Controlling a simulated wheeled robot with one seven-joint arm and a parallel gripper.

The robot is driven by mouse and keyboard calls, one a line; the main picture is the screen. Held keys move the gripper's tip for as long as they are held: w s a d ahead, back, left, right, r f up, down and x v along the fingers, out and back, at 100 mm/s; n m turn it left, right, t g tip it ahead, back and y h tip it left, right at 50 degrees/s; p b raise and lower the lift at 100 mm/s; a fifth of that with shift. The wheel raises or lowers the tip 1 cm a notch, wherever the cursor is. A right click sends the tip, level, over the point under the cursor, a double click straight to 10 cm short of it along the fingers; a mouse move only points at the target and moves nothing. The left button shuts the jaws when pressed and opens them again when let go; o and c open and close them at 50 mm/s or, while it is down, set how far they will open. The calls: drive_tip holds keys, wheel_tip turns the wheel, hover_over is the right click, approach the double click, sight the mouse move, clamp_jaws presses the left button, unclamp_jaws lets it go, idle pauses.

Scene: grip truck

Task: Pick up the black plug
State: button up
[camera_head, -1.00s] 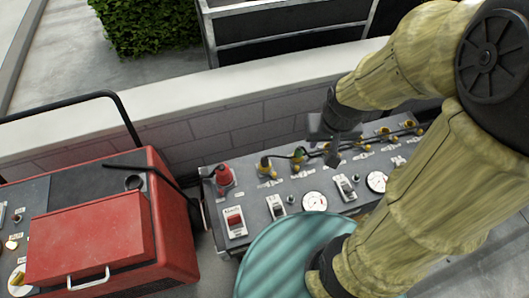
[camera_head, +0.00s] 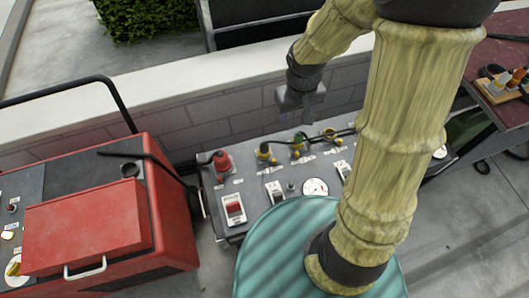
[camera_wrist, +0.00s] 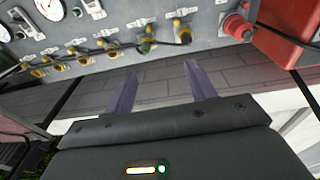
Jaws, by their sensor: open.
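A grey control panel (camera_head: 236,180) carries a row of plugs and sockets joined by black cables. A dark plug (camera_head: 264,148) sits in a yellow socket just right of the red plug (camera_head: 221,160); it looks like the black plug. In the wrist view this dark plug (camera_wrist: 182,27) shows at the top, right of the green plug (camera_wrist: 146,45). My gripper (camera_head: 304,112) is above and behind the panel, near the wall, apart from the plugs. In the wrist view my gripper (camera_wrist: 160,74) has its two fingers spread with nothing between them.
A red machine (camera_head: 85,231) with a black handle stands at the left. A low block wall (camera_head: 180,119) runs behind the panel. A teal round drum (camera_head: 285,250) is in front, under my arm. A cart with more connectors (camera_head: 497,82) stands at the right.

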sight(264, 142)
drive_tip(key=w+a+f+n+g+b, duration=0.1)
drive_tip(key=w+a+f+n, duration=0.2)
drive_tip(key=w+a+f, duration=0.2)
drive_tip(key=a+f, duration=0.3)
drive_tip(key=f, duration=0.1)
drive_tip(key=shift+a+b, duration=0.15)
drive_tip(key=shift+b, duration=0.2)
drive_tip(key=shift+f, duration=0.15)
wheel_tip(264, 142, down, 12)
drive_tip(key=shift+w+f, duration=0.1)
drive_tip(key=shift+w+f+p, duration=0.2)
drive_tip(key=shift+f+p, duration=0.15)
drive_tip(key=shift+f, duration=2.25)
drive_tip(key=shift+c, duration=0.4)
